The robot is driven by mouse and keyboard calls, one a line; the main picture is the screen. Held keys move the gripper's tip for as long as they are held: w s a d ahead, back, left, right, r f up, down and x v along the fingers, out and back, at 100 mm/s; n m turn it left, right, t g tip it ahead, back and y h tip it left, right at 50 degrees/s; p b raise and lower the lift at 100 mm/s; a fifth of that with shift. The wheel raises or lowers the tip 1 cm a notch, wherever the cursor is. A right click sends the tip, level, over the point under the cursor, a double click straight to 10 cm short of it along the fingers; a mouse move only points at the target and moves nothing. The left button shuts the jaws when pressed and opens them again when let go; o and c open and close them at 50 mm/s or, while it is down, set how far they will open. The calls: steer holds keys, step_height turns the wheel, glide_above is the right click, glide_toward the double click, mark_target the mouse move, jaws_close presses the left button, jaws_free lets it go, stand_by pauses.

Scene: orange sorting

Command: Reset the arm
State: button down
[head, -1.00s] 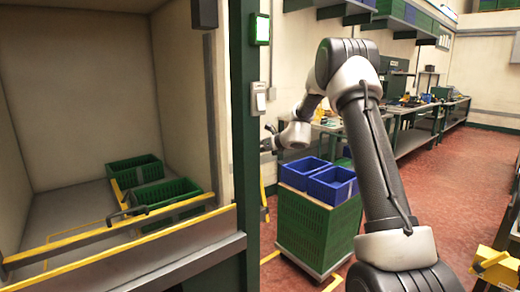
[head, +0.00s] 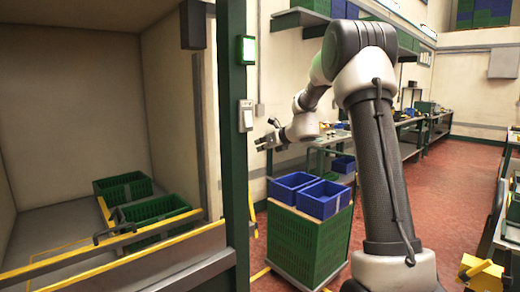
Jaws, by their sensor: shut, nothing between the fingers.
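My arm rises from the bottom right of the head view, bends at a high elbow and reaches down to the left. My gripper (head: 266,144) is at its end, shut and empty. It hangs in the air above and left of two blue bins (head: 293,186) and (head: 323,198), touching nothing that I can see. The blue bins sit on top of a green crate stack (head: 305,247). No orange shows in the view.
At left is a bay with two green crates (head: 122,187) and (head: 155,212) behind a yellow-edged rail (head: 130,258). A green post (head: 233,150) stands between the bay and my gripper. Workbenches (head: 412,140) line the back wall. Red floor (head: 450,200) is open at right.

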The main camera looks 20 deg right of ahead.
stand_by(0.3)
steer(key=s+a+f+n+g, duration=0.1)
steer(key=s+f+n+g, duration=0.25)
steer(key=s+n, duration=0.55)
steer(key=s+a+f+n+g, duration=0.2)
steer(key=s+f+n+g, duration=0.15)
steer(key=s+n, duration=0.55)
steer(key=s+d+r+n+h, duration=0.1)
steer(key=s+n, duration=0.6)
steer(key=s, duration=0.9)
steer(key=s+d+r+n+g+h, duration=0.1)
steer(key=s+r+n+h, duration=0.2)
steer(key=s+n, duration=0.4)
steer(key=s+r, duration=0.1)
steer(key=s, duration=0.8)
steer(key=shift+s+h, duration=0.3)
steer(key=shift+s, duration=0.05)
